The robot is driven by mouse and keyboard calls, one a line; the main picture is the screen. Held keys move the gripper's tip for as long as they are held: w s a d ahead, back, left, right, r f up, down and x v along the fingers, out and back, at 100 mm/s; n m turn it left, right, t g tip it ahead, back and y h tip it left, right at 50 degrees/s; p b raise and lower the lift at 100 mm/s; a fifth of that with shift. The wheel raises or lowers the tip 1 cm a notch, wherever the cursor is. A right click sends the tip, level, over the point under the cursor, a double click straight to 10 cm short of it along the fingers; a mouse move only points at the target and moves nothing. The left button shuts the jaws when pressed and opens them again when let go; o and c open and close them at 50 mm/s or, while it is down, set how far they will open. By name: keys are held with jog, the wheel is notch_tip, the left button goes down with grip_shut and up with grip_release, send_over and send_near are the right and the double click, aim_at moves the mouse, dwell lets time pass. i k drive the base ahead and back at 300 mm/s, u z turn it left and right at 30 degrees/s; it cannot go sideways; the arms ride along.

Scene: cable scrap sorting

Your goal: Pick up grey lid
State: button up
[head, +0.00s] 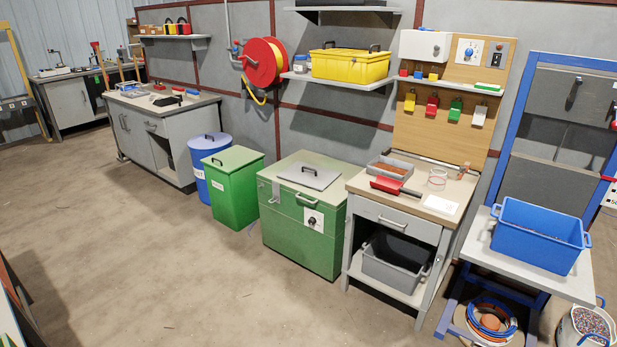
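A flat grey lid (322,181) with a dark handle (309,170) on it lies on top of the green cabinet-like machine (300,237) in the middle of the head view. The lid lies flat, and nothing rests on it. My gripper is not in this view, so I cannot see where it is or what it holds.
Left of the machine stand a green bin (232,190) and a blue drum (198,168). A blue crate (535,238) sits further right. The floor (180,265) in front is clear.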

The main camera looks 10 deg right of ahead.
aim_at(317, 177)
jog(key=u, duration=0.75)
jog(key=i, duration=0.95)
jog(key=u, duration=0.85)
jog(key=i, duration=2.25)
jog(key=z, duration=0.9)
jog(key=i, duration=0.55)
jog(key=z, duration=0.3)
